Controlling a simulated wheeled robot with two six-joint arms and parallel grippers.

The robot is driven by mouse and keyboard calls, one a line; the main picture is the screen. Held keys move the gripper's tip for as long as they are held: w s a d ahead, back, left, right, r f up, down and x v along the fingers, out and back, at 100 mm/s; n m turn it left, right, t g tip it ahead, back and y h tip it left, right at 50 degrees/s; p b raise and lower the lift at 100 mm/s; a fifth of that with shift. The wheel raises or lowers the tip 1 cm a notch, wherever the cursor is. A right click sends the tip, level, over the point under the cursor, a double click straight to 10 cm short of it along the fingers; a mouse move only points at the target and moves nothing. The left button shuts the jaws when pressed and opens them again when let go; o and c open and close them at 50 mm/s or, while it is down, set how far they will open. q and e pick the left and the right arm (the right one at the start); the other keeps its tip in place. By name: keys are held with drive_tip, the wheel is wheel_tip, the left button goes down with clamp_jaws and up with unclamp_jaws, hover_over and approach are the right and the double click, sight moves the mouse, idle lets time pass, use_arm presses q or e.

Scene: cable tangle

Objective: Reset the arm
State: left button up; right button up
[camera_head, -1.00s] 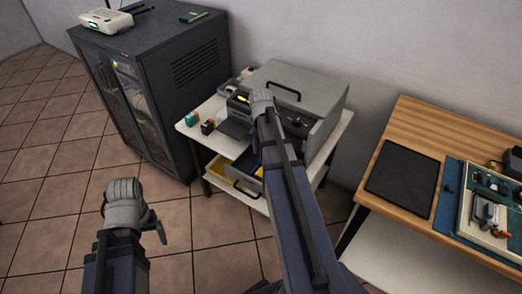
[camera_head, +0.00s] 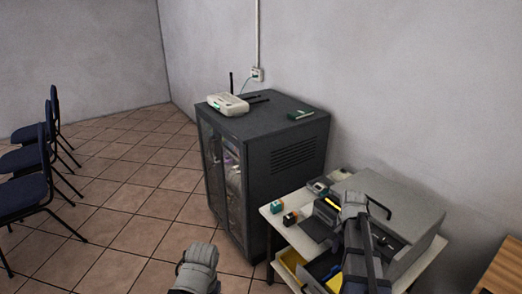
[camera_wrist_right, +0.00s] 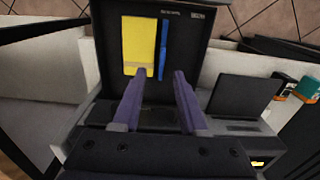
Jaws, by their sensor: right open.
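My right gripper (camera_head: 353,208) is over the front of the grey machine (camera_head: 405,205) on the small white table in the head view; its fingertips are hard to make out there. In the right wrist view its two purple fingers (camera_wrist_right: 160,75) are spread apart with nothing between them. They point toward a dark open tray (camera_wrist_right: 110,60) holding a yellow pad (camera_wrist_right: 139,45) and a blue strip (camera_wrist_right: 163,50). My left gripper (camera_head: 198,256) is low in the head view, over the tiled floor and away from the furniture. Its fingers cannot be made out.
A dark cabinet (camera_head: 285,160) with a glass door stands left of the white table (camera_head: 268,212). A white router (camera_head: 228,104) and a green box (camera_head: 300,114) lie on it. Small cartons (camera_head: 290,217) sit at the table's left end. Blue chairs (camera_head: 22,195) stand far left. The tiled floor between is clear.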

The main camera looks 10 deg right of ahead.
drive_tip(key=s+a+r+n+p, duration=0.3)
drive_tip(key=a+n, duration=0.2)
drive_tip(key=a, duration=0.6)
drive_tip(key=s+a+r+n+p, duration=0.3)
drive_tip(key=a+n, duration=0.3)
drive_tip(key=a, duration=0.5)
drive_tip(key=s+a+r+n+h+p, duration=0.1)
drive_tip(key=s+a+r+n+p, duration=0.2)
drive_tip(key=a+n, duration=0.3)
drive_tip(key=s+a, duration=0.1)
drive_tip(key=a, duration=0.4)
drive_tip(key=shift+s+r, duration=0.2)
drive_tip(key=shift+s, duration=0.2)
